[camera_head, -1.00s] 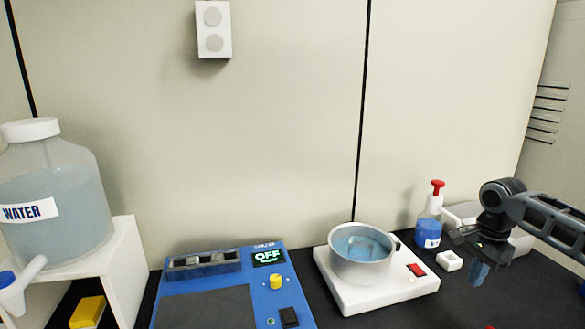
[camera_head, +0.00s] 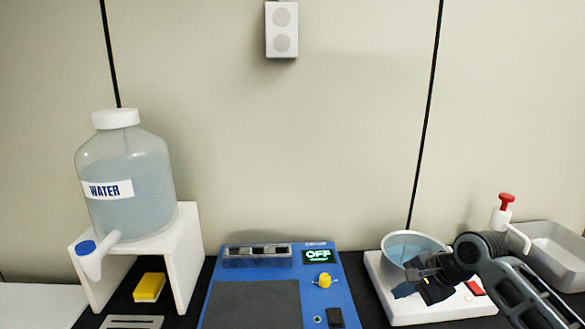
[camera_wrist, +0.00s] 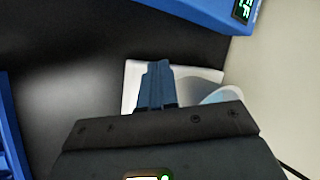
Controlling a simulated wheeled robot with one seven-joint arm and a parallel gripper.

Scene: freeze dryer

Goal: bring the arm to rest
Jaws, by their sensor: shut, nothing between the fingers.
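My gripper (camera_head: 404,290) is at the right of the head view, in front of the white heating plate (camera_head: 389,304) and the metal pot of water (camera_head: 393,252). My arm reaches in from the lower right and hides part of both. In the wrist view, the fingers of my gripper (camera_wrist: 157,68) are together with nothing between them. The white plate (camera_wrist: 131,88) and part of the pot (camera_wrist: 222,95) show behind them. From these views I cannot tell how high the gripper is above the plate.
A blue device (camera_head: 349,290) with an OFF display stands left of the plate. A water jug (camera_head: 130,205) sits on a white stand (camera_head: 183,260), with a yellow sponge (camera_head: 149,287) below.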

